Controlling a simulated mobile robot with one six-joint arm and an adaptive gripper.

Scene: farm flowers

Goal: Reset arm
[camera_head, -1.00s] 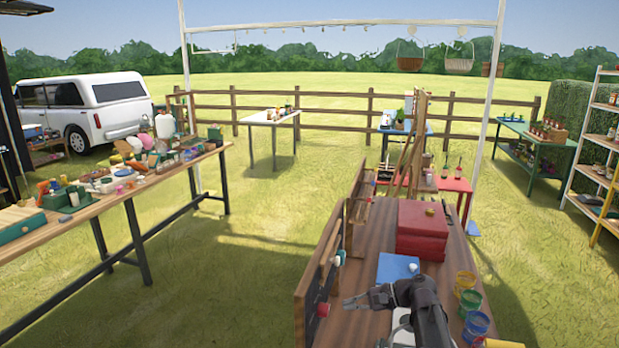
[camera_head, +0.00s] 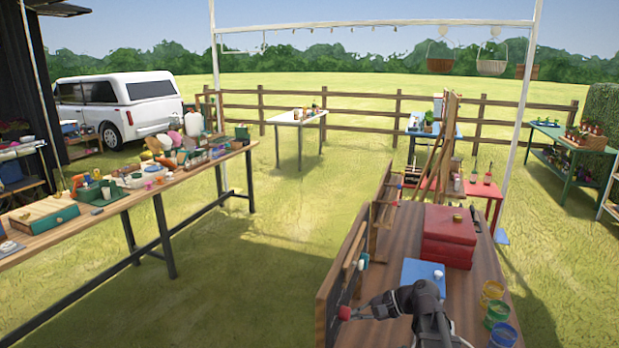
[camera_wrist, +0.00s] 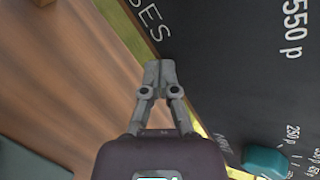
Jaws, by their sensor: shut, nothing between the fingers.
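My gripper (camera_wrist: 159,75) is shut and empty in the wrist view, with its fingertips together. Below it in that view are the brown wooden table top (camera_wrist: 60,95) on the left and a dark chalkboard (camera_wrist: 235,70) with white writing on the right. In the head view my arm reaches in from the bottom, and my gripper (camera_head: 358,313) is low over the near left part of the wooden table (camera_head: 484,270), close to the upright board (camera_head: 328,290) along its left edge. A red knob-like thing (camera_head: 345,312) shows by the fingertips.
Red boxes (camera_head: 447,237) are stacked on the table beyond my arm. A blue flat thing (camera_head: 422,274) lies in front of them. Several paint jars (camera_head: 497,313) stand at the right edge. A long cluttered table (camera_head: 130,200) stands left, with open grass (camera_head: 260,270) between.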

